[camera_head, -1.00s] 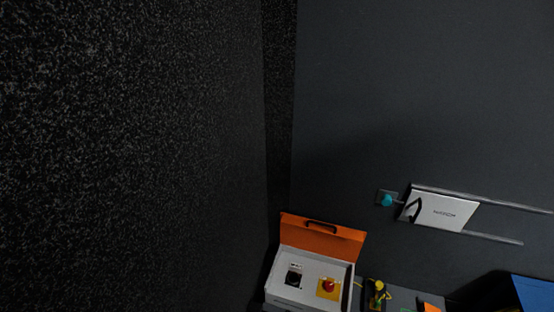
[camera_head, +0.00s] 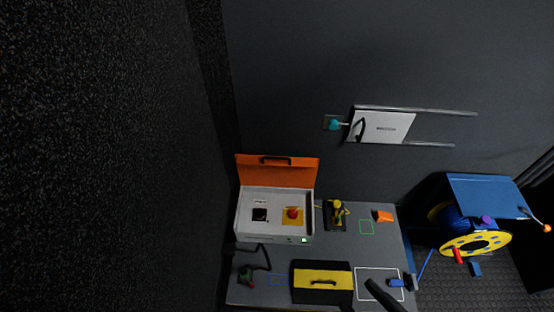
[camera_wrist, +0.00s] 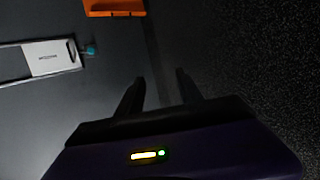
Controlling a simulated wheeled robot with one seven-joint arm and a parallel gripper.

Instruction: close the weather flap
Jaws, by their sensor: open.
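An orange flap (camera_head: 277,170) with a dark handle stands raised at the back edge of a white box (camera_head: 240,215); I take it as the weather flap. The box's inside lies uncovered, with a black switch (camera_head: 260,215) and a red button on a yellow plate (camera_head: 293,216). In the wrist view, part of the orange flap (camera_wrist: 115,8) shows at the top edge, cut off by the frame. My gripper (camera_wrist: 158,85) is open and empty, with its two dark fingers apart and the flap beyond them, touching nothing visible.
The box stands on a grey table (camera_head: 345,250) with a yellow-black case (camera_head: 322,283) in front. A white panel (camera_head: 380,127) on wall rails and a teal knob (camera_head: 335,125) are above. A yellow cable reel (camera_head: 480,244) under a blue cover (camera_head: 485,195) stands right. A dark speckled wall is left.

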